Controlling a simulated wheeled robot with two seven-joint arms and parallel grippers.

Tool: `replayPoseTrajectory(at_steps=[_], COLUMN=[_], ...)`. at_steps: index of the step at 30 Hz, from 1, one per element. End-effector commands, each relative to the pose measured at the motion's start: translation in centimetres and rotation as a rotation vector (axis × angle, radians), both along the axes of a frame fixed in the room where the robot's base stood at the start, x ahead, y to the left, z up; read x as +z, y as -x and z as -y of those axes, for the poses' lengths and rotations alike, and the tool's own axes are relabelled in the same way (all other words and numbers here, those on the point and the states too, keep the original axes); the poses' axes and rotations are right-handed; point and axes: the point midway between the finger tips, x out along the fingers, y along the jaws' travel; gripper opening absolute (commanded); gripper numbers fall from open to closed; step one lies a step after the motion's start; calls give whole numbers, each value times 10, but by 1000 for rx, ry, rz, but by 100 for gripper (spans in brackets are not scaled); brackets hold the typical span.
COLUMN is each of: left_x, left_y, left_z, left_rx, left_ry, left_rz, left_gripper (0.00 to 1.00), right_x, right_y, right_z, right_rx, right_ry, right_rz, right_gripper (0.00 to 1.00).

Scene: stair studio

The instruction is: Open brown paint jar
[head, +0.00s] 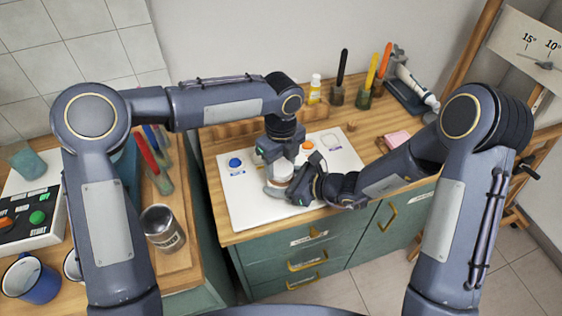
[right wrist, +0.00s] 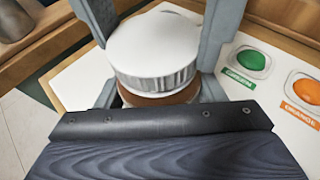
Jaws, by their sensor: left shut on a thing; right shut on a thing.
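The paint jar (right wrist: 150,97) has a white ribbed lid (right wrist: 155,45) and a brown band below it, seen close up in the right wrist view. It stands upright over the white board (head: 244,205). My left gripper (head: 281,164) comes down from above, with its fingers on both sides of the lid, shut on it. My right gripper (head: 284,189) reaches in low from the right and is shut on the jar body. In the head view the grippers hide much of the jar. Whether the lid has turned cannot be told.
Brushes in pots (head: 338,93), a yellow bottle (head: 315,90) and a pink block (head: 396,139) stand behind. A metal can (head: 162,228) is on the left counter.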

Motion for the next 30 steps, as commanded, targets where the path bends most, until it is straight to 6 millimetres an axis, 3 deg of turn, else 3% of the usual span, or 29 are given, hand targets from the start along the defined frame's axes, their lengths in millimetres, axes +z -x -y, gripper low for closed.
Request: replayPoseTrajectory(at_steps=[5,15,18,29,30], left_x=[1,2,2,2,2], left_y=[0,0,0,-1,-1], left_z=[1,1,1,0,0], left_rx=[104,946,1102,1187,1187], left_ry=[-1,-1,-2,-1,-1], left_rz=[4,7,6,5,5], left_gripper=[26,26,26,26,55], right_x=[0,0,0,0,0], right_y=[0,1,1,1,1], right_z=[-1,-1,-1,-1,-1], right_rx=[2,2,3,3,4], right_ry=[0,0,0,0,0], right_rz=[0,0,0,0,-1], right_gripper=[0,0,0,0,0])
